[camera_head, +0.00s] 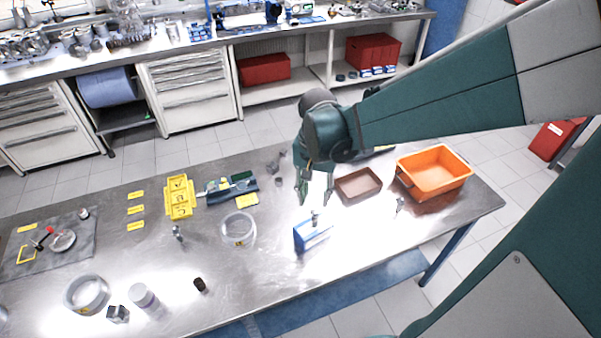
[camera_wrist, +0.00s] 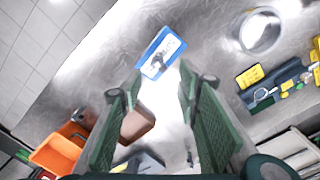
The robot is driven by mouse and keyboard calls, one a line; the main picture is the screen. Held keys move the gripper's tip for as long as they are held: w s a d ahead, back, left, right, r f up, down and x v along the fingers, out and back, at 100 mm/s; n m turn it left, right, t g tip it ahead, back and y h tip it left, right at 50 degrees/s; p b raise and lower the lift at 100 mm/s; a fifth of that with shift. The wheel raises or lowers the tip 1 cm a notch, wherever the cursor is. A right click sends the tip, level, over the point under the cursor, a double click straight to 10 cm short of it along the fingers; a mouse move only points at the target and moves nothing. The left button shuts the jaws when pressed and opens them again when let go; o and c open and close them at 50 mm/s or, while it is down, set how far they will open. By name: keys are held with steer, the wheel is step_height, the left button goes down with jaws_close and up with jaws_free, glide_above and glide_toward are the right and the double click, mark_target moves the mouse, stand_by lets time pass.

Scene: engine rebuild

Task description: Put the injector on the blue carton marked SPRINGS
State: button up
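The blue carton (camera_head: 312,240) stands on the steel table, front of the middle; its top has a white label whose lettering I cannot read. It also shows in the wrist view (camera_wrist: 151,47), ahead of the fingertips. A small grey metal part that looks like the injector (camera_head: 315,218) rests on the carton's top; in the wrist view it is a dark shape (camera_wrist: 157,61) on the label. My gripper (camera_head: 315,196) points down above and slightly behind the carton. Its fingers are apart with nothing between them, clear of the part, as the wrist view also shows (camera_wrist: 160,80).
A brown tray (camera_head: 358,185) and an orange bin (camera_head: 436,171) stand right of the carton. A clear ring-shaped dish (camera_head: 239,230) is to its left, with a yellow rack (camera_head: 179,197) beyond. A small metal piece (camera_head: 400,204) lies below the bin. Table in front of the carton is bare.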

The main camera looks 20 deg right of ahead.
stand_by(0.7)
steer(key=s+a+r+n+t, duration=0.2)
steer(key=s+r+n+t, duration=0.1)
steer(key=r, duration=0.4)
steer(key=s+a+r+n+t, duration=0.2)
steer(key=s+r+n+t, duration=0.2)
steer(key=s+r+n, duration=0.1)
steer(key=shift+s+a+r, duration=0.2)
steer(key=shift+a+r, duration=0.2)
steer(key=shift+r, duration=0.5)
